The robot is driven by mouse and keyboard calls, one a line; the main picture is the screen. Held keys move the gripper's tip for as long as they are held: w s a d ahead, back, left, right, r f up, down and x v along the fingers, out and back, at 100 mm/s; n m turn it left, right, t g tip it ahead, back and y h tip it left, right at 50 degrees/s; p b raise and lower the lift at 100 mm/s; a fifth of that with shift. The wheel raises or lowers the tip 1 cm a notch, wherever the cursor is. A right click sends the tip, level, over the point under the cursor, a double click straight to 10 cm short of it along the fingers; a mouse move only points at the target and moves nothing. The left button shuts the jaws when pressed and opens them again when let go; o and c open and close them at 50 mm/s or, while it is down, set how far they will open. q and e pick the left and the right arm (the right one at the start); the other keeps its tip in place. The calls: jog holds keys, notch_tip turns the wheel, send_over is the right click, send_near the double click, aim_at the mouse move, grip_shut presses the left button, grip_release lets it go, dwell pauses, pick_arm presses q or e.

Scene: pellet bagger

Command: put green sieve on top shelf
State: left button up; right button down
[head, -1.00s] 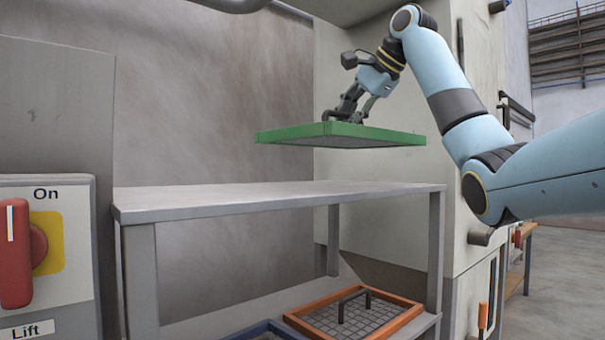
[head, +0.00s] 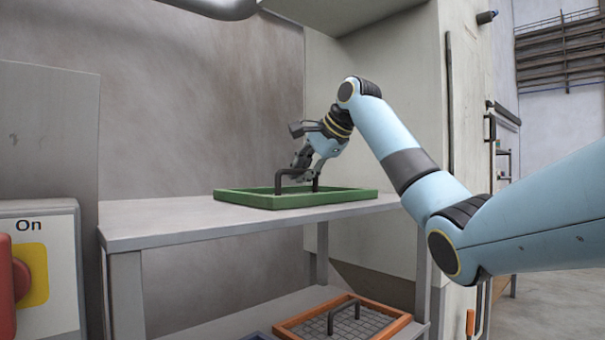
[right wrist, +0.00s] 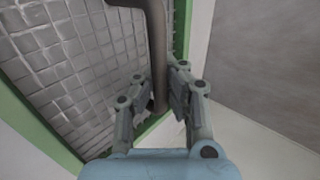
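The green sieve (head: 250,199), a green-framed tray with a dark handle (head: 280,180), lies about level at the top shelf (head: 160,222) in the head view. It appears to rest on the shelf, towards its right end. My right gripper (head: 305,172) is at the handle from above. In the right wrist view the fingers (right wrist: 160,92) sit close on both sides of the handle bar (right wrist: 156,45) and appear shut on it. The sieve's grey mesh (right wrist: 75,60) shows beside them. My left gripper is not in view.
An orange-framed sieve (head: 345,322) with a dark handle lies on the lower shelf (head: 240,312). A panel (head: 45,285) marked "On" with a red switch stands at the left. A machine wall (head: 375,70) rises behind the shelf. The top shelf's left part is clear.

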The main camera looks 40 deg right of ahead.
jog(key=c, duration=2)
grip_release()
jog(key=o, duration=0.5)
jog(key=b+v, duration=0.1)
jog(key=v, duration=1.1)
jog(key=shift+b, duration=0.4)
